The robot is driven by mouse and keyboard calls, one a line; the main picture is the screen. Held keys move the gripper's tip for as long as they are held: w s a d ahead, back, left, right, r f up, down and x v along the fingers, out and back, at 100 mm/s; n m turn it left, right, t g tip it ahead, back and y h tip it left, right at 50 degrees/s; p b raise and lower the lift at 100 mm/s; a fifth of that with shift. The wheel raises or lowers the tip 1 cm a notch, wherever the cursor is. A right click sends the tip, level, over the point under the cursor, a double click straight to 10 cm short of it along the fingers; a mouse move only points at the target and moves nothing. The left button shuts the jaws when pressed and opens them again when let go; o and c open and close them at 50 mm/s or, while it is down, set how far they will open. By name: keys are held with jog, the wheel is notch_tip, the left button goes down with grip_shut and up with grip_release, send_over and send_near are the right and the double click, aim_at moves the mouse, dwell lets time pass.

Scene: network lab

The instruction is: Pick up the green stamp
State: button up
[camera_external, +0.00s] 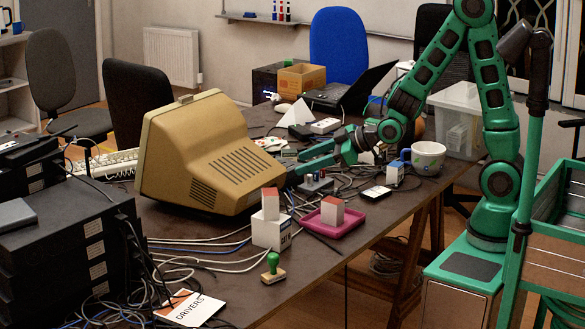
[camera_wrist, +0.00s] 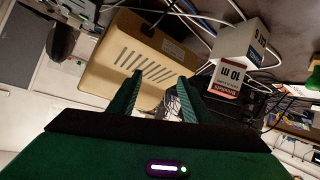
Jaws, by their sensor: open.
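The green stamp (camera_external: 273,268) stands upright near the front edge of the table in the external view. It has a green knob handle on a light wooden base. My gripper (camera_external: 292,166) is open and empty above the cluttered middle of the table, beside the beige monitor. It is well behind the stamp and a little to its right. In the wrist view my gripper's two fingers (camera_wrist: 161,95) are apart with nothing between them.
A beige monitor (camera_external: 195,150) stands left of my gripper. A white box with a red-topped block (camera_external: 270,205) and a pink tray (camera_external: 330,224) stand behind the stamp. Cables lie around. A DRIVERS card (camera_external: 190,308) lies left of the stamp. A mug (camera_external: 428,160) stands at right.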

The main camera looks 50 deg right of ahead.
jog(key=s+a+n+t+y, duration=0.2)
jog(key=a+y, duration=0.2)
jog(key=a, duration=0.9)
jog(key=y, duration=0.4)
send_near(273, 261)
jog(key=w, duration=0.3)
jog(key=shift+a+f+g, duration=0.15)
jog(key=shift+a+g, duration=0.05)
jog(key=shift+g, duration=0.2)
jog(key=shift+x, duration=3.8)
jog(key=shift+c, duration=0.4)
grip_shut()
